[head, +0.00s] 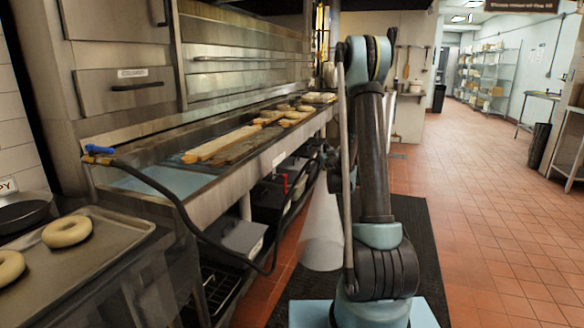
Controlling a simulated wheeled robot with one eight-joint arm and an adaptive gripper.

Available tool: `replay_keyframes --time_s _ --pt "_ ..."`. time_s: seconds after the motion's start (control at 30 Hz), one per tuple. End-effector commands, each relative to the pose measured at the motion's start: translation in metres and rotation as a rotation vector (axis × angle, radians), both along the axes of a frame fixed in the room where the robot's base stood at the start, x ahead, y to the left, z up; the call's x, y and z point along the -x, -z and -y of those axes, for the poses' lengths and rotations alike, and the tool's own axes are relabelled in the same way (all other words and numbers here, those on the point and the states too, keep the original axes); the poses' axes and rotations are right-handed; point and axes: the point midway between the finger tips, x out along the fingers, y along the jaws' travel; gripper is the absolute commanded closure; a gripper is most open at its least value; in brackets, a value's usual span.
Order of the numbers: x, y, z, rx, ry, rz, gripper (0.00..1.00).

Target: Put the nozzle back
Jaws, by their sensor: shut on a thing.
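My gripper (326,158) is small and partly hidden behind my arm, in the middle of the head view. It is shut on the dark nozzle, which I can barely make out from the gripper. A pale see-through cone (321,235), like spray, widens down from there toward the floor. A dark hose (185,212) starts by a blue fitting (98,150) at the kettle's near left corner. It droops low in front of the kettle and rises toward my gripper. The long steel kettle (232,175) stands left of my gripper, with dough boards (222,142) along it.
A tray (75,285) with bagels stands at the near left, beside a dark pan (22,212). Bins (240,238) sit under the kettle. A dark mat (415,215) lies around my base. The tiled floor (490,200) at the right is clear.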

Motion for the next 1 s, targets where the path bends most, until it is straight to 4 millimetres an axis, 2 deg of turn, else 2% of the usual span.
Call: replay_keyframes --time_s 0.1,0.3,1.0 --pt "-0.023 0.009 0.017 0.001 0.032 -0.002 1.0" --pt "-0.044 0.017 0.031 0.002 0.062 -0.002 1.0" --pt "-0.042 0.016 0.026 0.002 0.061 -0.001 1.0"
